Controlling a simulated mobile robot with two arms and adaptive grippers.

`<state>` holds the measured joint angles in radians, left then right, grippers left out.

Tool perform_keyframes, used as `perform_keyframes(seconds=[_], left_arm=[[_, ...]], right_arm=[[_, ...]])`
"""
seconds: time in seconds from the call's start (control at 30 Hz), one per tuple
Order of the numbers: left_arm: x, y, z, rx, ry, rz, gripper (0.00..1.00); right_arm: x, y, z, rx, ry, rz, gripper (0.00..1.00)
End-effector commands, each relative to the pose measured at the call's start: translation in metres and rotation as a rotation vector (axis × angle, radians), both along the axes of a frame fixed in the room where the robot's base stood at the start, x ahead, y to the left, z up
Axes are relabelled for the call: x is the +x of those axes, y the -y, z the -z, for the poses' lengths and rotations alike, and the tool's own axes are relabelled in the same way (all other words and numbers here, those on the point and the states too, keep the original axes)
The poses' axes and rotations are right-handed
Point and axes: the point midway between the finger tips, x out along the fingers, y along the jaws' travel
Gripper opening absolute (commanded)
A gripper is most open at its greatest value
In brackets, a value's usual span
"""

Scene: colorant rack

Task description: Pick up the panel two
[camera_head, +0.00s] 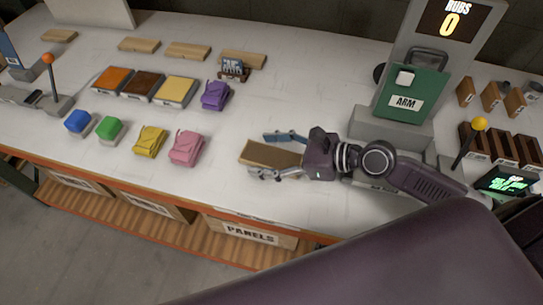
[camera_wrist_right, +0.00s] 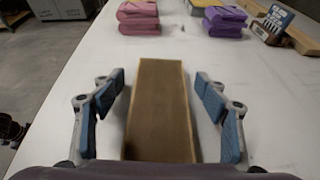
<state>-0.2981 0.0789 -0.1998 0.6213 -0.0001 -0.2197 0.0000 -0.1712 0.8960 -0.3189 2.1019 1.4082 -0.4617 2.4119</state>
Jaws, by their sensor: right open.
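A flat brown panel with a lighter wooden edge (camera_head: 268,155) lies on the white table, and no number can be read on it. It also shows in the right wrist view (camera_wrist_right: 160,105), running lengthwise between the fingers. My right gripper (camera_head: 280,154) is open, with one finger on each side of the panel. In the right wrist view my right gripper (camera_wrist_right: 162,105) shows a gap between each blue fingertip and the panel. The near end of the panel is hidden by the gripper's body. My left gripper is not in view.
Pink (camera_head: 186,148), yellow (camera_head: 149,141) and purple (camera_head: 215,95) folded cloths lie left of the panel. A green ARM box (camera_head: 411,95) stands at right.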

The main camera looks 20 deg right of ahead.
Motion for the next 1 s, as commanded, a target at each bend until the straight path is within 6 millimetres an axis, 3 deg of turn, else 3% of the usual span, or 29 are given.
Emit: perform_keyframes(seconds=[0.07,0.5,0.8,1.0], left_arm=[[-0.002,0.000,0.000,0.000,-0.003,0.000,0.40],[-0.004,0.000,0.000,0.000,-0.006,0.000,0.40],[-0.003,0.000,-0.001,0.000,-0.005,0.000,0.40],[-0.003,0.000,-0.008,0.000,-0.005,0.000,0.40]], right_arm=[[0.000,0.000,0.000,0.000,0.000,0.000,0.67],[0.000,0.000,0.000,0.001,0.001,0.000,0.21],[0.000,0.000,-0.004,0.001,0.001,0.000,0.20],[0.000,0.000,-0.026,-0.002,0.004,-0.002,0.20]])
